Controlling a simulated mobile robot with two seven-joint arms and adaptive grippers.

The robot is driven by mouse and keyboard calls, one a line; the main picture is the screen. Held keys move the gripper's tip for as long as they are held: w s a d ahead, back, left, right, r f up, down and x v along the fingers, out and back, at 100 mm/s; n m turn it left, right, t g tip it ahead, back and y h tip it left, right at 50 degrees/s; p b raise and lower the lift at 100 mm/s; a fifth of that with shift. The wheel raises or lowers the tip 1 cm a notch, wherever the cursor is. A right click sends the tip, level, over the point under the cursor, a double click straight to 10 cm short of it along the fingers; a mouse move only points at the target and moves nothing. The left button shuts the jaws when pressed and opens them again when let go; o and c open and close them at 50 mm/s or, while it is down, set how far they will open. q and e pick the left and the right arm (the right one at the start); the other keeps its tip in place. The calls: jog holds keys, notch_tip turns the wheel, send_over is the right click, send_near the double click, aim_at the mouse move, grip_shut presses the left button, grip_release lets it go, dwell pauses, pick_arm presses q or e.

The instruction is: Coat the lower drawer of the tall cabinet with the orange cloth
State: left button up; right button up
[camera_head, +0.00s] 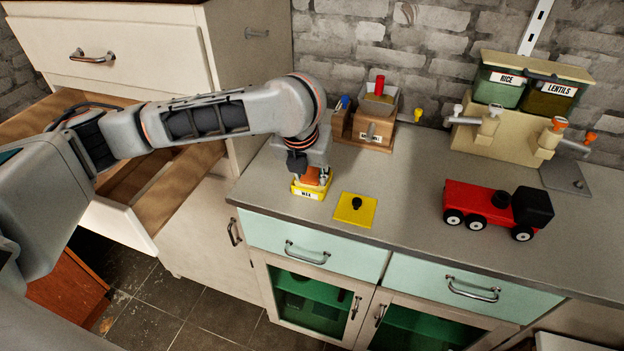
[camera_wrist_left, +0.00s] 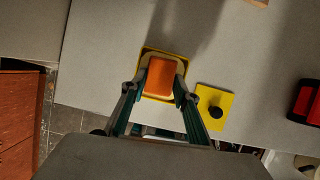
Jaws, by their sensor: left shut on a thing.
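The orange cloth (camera_head: 313,177) looks like a small orange pad; it also shows in the left wrist view (camera_wrist_left: 160,76). My left gripper (camera_head: 310,172) points down and is shut on it, a finger on each side. The cloth is in or just over the open yellow wax tin (camera_head: 308,193) on the counter; I cannot tell whether it touches the contents. The tin's yellow lid (camera_head: 354,212) with a black knob lies beside it. The tall cabinet (camera_head: 150,45) is at the left, its lower drawer (camera_head: 122,222) pulled open, partly hidden by my left arm. My right gripper is out of view.
A red toy truck (camera_head: 492,205) stands on the grey counter (camera_head: 405,210). A wooden box (camera_head: 365,130) and a rice and lentils dispenser (camera_head: 500,135) stand along the brick wall. The open drawer juts out left of the counter.

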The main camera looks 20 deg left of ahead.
aim_at(310, 177)
pick_arm(q)
jog(key=shift+r+p, duration=0.35)
jog(key=shift+r, duration=1.95)
jog(key=shift+r, duration=0.1)
